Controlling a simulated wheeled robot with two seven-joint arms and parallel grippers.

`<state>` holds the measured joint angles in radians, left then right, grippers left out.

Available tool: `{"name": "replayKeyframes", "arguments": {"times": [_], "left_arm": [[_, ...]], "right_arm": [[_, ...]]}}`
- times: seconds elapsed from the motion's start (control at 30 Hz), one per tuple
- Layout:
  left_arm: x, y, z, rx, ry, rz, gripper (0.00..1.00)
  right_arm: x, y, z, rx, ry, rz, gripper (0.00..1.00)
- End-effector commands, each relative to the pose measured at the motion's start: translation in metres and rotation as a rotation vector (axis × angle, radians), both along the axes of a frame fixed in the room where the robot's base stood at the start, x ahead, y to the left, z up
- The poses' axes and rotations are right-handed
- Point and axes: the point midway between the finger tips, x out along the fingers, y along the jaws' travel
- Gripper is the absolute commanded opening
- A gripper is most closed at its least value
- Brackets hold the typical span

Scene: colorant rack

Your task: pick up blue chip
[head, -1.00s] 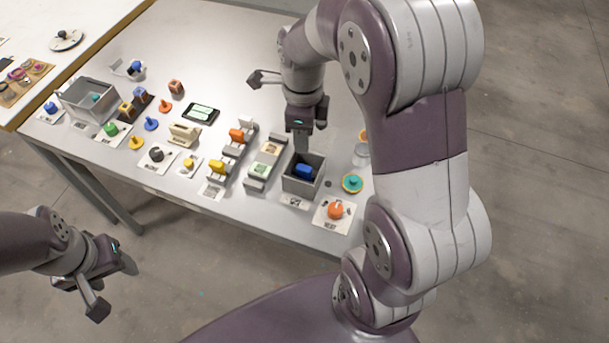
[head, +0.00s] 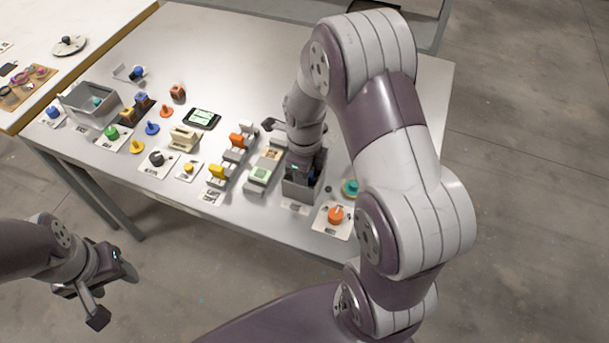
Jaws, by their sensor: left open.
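The grey open bin (head: 299,190) stands near the front right of the table. The blue piece seen inside it a moment ago is now hidden by my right gripper (head: 303,174). My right gripper points down into the bin's opening; its fingertips are hidden, so I cannot tell whether it is open or holding anything. My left gripper (head: 114,294) is open and empty, out in front of the table at lower left. Other blue pieces are a blue knob (head: 152,128) on the table and a blue piece (head: 53,112) near the left end.
An orange knob on a white card (head: 335,214) and a teal disc (head: 350,187) lie right of the bin. A stepped rack (head: 233,155) with orange and yellow pieces stands to its left. A larger grey bin (head: 90,104) is at the left. The table's back is clear.

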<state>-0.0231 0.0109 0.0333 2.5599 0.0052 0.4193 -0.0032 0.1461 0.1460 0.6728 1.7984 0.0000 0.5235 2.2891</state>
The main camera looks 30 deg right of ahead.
Motion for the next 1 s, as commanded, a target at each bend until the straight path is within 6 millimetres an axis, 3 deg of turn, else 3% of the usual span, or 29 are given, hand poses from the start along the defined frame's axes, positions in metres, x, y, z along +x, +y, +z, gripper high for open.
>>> {"name": "replayKeyframes", "arguments": {"times": [0.03, 0.07, 0.13, 0.17, 0.47, 0.57, 0.8, 1.0], "left_arm": [[0.0, 0.0, 0.0, 0.0, 0.0, 0.0, 0.57], [0.0, 0.0, 0.0, 0.0, 0.0, 0.0, 0.57], [0.0, 0.0, 0.0, 0.0, 0.0, 0.0, 0.57], [0.0, 0.0, 0.0, 0.0, 0.0, 0.0, 0.57], [0.0, 0.0, 0.0, 0.0, 0.0, 0.0, 0.57], [0.0, 0.0, 0.001, 0.0, 0.0, 0.0, 0.57], [0.0, 0.0, 0.007, 0.0, 0.0, 0.0, 0.57], [0.0, 0.0, 0.019, 0.0, 0.0, 0.0, 0.57]], "right_arm": [[0.0, 0.0, 0.0, 0.0, 0.0, 0.0, 0.32], [0.0, 0.0, 0.0, 0.0, 0.0, 0.0, 0.25], [0.0, 0.0, 0.0, 0.0, 0.0, 0.0, 0.03], [0.0, 0.0, 0.0, 0.0, 0.0, 0.0, 0.0], [0.0, 0.0, 0.001, 0.0, 0.0, 0.0, 0.0], [0.0, 0.0, 0.01, 0.0, -0.001, 0.0, 0.0], [0.001, 0.0, 0.069, -0.001, -0.005, 0.0, 0.0], [-0.001, -0.005, 0.106, 0.001, -0.001, -0.015, 0.0]]}}
